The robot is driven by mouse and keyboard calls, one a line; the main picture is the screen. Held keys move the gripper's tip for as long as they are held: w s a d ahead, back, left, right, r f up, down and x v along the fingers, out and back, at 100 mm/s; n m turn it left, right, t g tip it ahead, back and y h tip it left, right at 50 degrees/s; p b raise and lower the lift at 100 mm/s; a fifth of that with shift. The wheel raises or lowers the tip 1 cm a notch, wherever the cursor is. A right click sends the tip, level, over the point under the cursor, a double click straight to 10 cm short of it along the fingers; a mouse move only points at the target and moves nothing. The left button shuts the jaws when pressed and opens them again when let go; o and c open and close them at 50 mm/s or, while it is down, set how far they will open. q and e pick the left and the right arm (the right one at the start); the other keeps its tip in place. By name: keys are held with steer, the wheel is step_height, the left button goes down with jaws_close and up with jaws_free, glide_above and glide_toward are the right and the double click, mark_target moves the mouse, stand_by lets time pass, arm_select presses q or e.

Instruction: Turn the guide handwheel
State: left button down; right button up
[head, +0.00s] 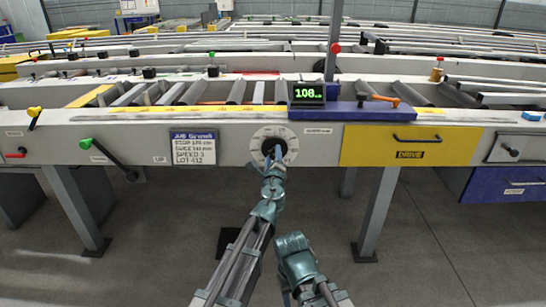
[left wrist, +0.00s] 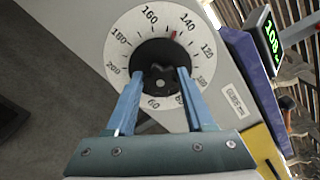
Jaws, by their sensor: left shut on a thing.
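The guide handwheel (left wrist: 156,52) is a dark round hub in the middle of a white dial (head: 259,134) on the grey front beam. My left gripper (head: 274,153) reaches it from below and is shut on it, with one blue finger on each side of the hub in the left wrist view (left wrist: 156,78). The dial shows numbers from 60 to 200, and a small red mark lies near 140. A green readout (head: 307,93) above the dial shows 108 and a blurred ending.
A job card (head: 194,148) is left of the dial. A black crank with a green knob (head: 86,143) sticks out further left. A yellow DRIVE drawer (head: 411,146) is to the right. A blue block (head: 360,111) with an orange lever (head: 381,98) lies above.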

arm_select(q)
steer(key=shift+d+m, duration=0.1)
steer(key=shift+m, duration=0.8)
steer(key=shift+s, duration=0.1)
steer(key=shift+c, duration=1.4)
jaws_free()
